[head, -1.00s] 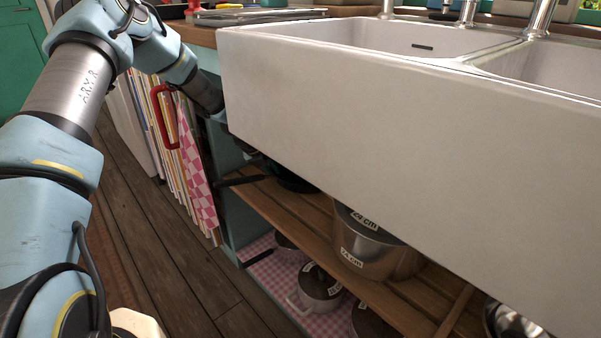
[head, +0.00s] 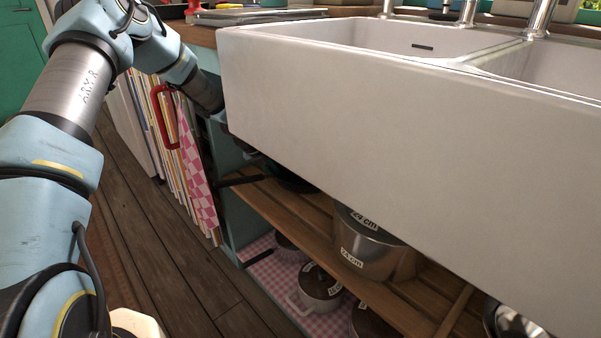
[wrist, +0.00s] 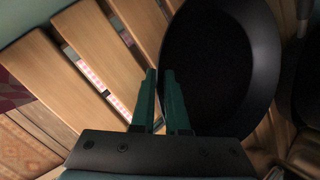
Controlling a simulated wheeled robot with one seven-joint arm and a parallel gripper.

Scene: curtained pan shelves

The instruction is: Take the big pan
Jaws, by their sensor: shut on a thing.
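A large black pan (wrist: 222,70) fills the right part of the wrist view, resting on or just above the wooden slatted shelf. In the head view only part of the dark pan (head: 292,182) shows under the sink, with a black handle (head: 243,181) poking out to the left. My gripper (wrist: 160,76) has its green fingers at the pan's left rim, and it is shut on the pan's edge. The exact contact between fingers and rim is dark and hard to see. In the head view my gripper is mostly hidden behind the sink's front corner.
A steel pot labelled 24 cm (head: 372,245) stands right on the same wooden shelf (head: 300,225). Smaller pots (head: 319,288) sit below on a pink checked cloth. The white sink (head: 400,130) overhangs the shelf closely.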

